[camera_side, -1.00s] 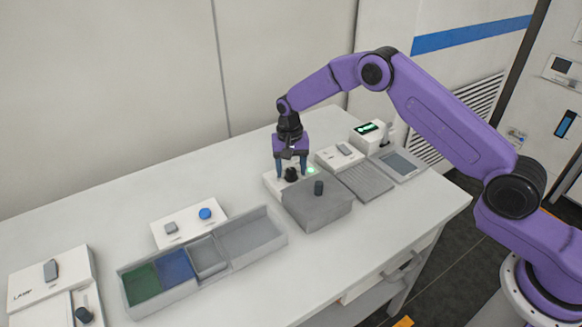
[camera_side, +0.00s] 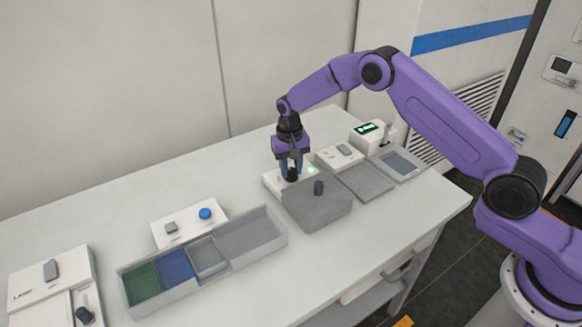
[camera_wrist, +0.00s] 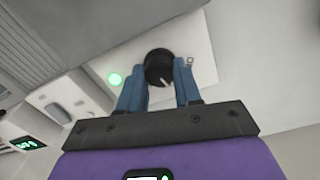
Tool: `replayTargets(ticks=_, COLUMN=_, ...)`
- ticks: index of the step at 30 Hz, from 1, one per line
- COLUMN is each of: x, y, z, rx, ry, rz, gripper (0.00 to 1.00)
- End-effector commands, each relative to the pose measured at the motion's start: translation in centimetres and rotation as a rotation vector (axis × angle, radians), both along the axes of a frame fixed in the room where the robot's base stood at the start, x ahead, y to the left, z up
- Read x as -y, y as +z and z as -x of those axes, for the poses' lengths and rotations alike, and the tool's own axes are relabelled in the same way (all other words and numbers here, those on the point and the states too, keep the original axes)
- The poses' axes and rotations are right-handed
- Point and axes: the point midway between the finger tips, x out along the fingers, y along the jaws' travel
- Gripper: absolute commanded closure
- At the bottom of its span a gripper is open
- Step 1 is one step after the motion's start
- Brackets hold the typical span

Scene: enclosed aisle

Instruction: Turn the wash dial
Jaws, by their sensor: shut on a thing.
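The wash dial is a round black knob (camera_side: 292,174) on a small white panel (camera_side: 272,181) beside a grey box; it also shows in the wrist view (camera_wrist: 159,66), with a white pointer mark on its face. My gripper (camera_side: 291,168) points down over the panel, and its blue fingers are shut on the dial, one on each side; they also show in the wrist view (camera_wrist: 159,82). A green light (camera_side: 312,170) glows on the panel next to the dial.
A white switch box (camera_side: 340,157) and a device with a green display (camera_side: 368,131) stand to the right. A sectioned tray (camera_side: 262,237) and a button panel (camera_side: 187,222) lie to the left.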

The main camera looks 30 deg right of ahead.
Motion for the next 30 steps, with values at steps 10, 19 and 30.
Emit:
replayTargets(ticks=10, x=-0.04, y=0.08, z=0.03, rx=-0.001, ry=0.328, rz=0.001, gripper=0.97)
replayTargets(ticks=19, x=-0.01, y=0.09, z=0.04, rx=0.001, ry=0.587, rz=0.000, gripper=0.97)
replayTargets(ticks=30, x=-0.02, y=0.10, z=0.05, rx=0.000, ry=0.785, rz=0.000, gripper=0.97)
